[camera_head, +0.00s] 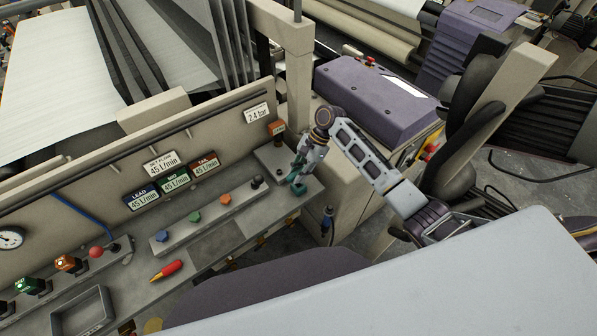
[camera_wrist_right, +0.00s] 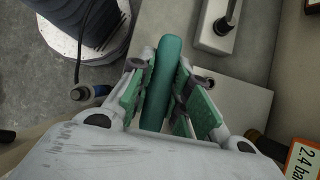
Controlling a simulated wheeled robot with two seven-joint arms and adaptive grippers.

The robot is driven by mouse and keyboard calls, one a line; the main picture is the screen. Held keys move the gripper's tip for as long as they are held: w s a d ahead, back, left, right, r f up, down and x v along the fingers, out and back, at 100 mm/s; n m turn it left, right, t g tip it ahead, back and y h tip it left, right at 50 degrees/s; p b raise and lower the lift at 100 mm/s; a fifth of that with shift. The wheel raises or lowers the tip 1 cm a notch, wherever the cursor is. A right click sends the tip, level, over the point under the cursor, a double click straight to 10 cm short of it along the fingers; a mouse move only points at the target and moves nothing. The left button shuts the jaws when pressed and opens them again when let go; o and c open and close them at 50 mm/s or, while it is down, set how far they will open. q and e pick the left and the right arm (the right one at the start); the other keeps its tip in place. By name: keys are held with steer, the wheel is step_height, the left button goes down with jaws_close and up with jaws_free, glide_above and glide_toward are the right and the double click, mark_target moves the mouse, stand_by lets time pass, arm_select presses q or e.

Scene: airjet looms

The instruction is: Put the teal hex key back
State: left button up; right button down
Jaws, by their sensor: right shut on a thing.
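The teal hex key (camera_wrist_right: 164,75) has a long rounded teal handle, seen between the green-padded fingers of my right gripper (camera_wrist_right: 168,95). In the head view my right gripper (camera_head: 299,172) is shut on the key, and a bit of its teal handle (camera_head: 297,189) shows at the fingertips, over the right end of the grey bench. The key's lower end is hidden. A grey raised strip (camera_head: 210,213) on the bench carries a blue, a green and an orange hex-shaped top and a black knob (camera_head: 256,182) nearest the gripper. My left gripper is not in view.
A red and yellow screwdriver (camera_head: 166,271) lies on the bench, left of the gripper. A shallow tray (camera_head: 82,310) is at front left. The panel with display labels (camera_head: 160,162) rises behind. A dark cylinder on a white base (camera_wrist_right: 85,30) is at the wrist view's upper left.

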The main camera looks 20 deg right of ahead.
steer(key=shift+f, duration=0.25)
steer(key=c, duration=1.3)
jaws_free()
steer(key=shift+o, duration=0.3)
steer(key=o, duration=0.8)
steer(key=shift+r, duration=0.1)
steer(key=v, duration=0.9)
steer(key=shift+d+r, duration=0.25)
stand_by(0.9)
steer(key=shift+w+r, duration=0.1)
